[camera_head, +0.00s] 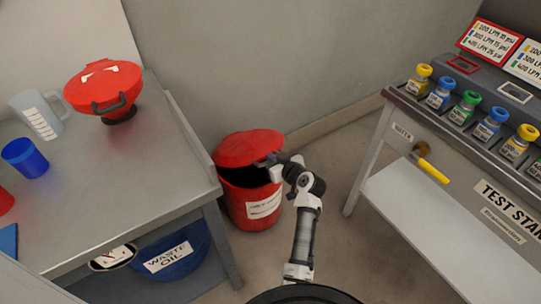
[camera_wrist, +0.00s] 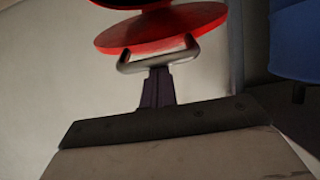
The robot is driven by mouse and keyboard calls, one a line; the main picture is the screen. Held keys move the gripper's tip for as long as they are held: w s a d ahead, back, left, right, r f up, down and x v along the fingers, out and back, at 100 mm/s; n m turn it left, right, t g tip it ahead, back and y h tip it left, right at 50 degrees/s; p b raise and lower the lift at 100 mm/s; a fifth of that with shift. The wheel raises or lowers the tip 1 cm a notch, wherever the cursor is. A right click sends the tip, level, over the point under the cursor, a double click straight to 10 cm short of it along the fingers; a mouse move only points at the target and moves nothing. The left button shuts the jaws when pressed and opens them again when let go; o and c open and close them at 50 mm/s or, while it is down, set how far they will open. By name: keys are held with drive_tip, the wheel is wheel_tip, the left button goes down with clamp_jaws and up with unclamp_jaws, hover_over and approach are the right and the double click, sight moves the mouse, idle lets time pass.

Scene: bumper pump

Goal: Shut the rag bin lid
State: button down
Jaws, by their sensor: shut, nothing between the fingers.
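The red rag bin (camera_head: 240,208) stands on the floor between the bench and the test stand. Its red lid (camera_head: 245,146) is part open, tilted above the rim with a dark gap below it. My gripper (camera_head: 270,160) is at the lid's right front edge. In the wrist view, my gripper's shut fingers (camera_wrist: 158,78) reach up to a grey bar handle (camera_wrist: 165,58) on the red lid (camera_wrist: 165,28). The fingertips look close to or touching the bar; I cannot tell which. Nothing shows between the fingers.
A metal bench (camera_head: 130,165) at left holds a jug (camera_head: 38,115), a blue cup (camera_head: 24,158) and a red lidded vessel (camera_head: 103,85). A blue waste oil tub (camera_head: 178,252) sits below. The test stand (camera_head: 420,215) with several bottles is at right.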

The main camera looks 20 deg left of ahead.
wheel_tip(320, 180, down, 7)
drive_tip(key=s+d+b, duration=0.1)
drive_tip(key=d+b, duration=0.1)
drive_tip(key=b, duration=0.2)
drive_tip(key=shift+s+r+b, duration=0.15)
drive_tip(key=shift+s+b, duration=0.2)
drive_tip(key=shift+b, duration=0.05)
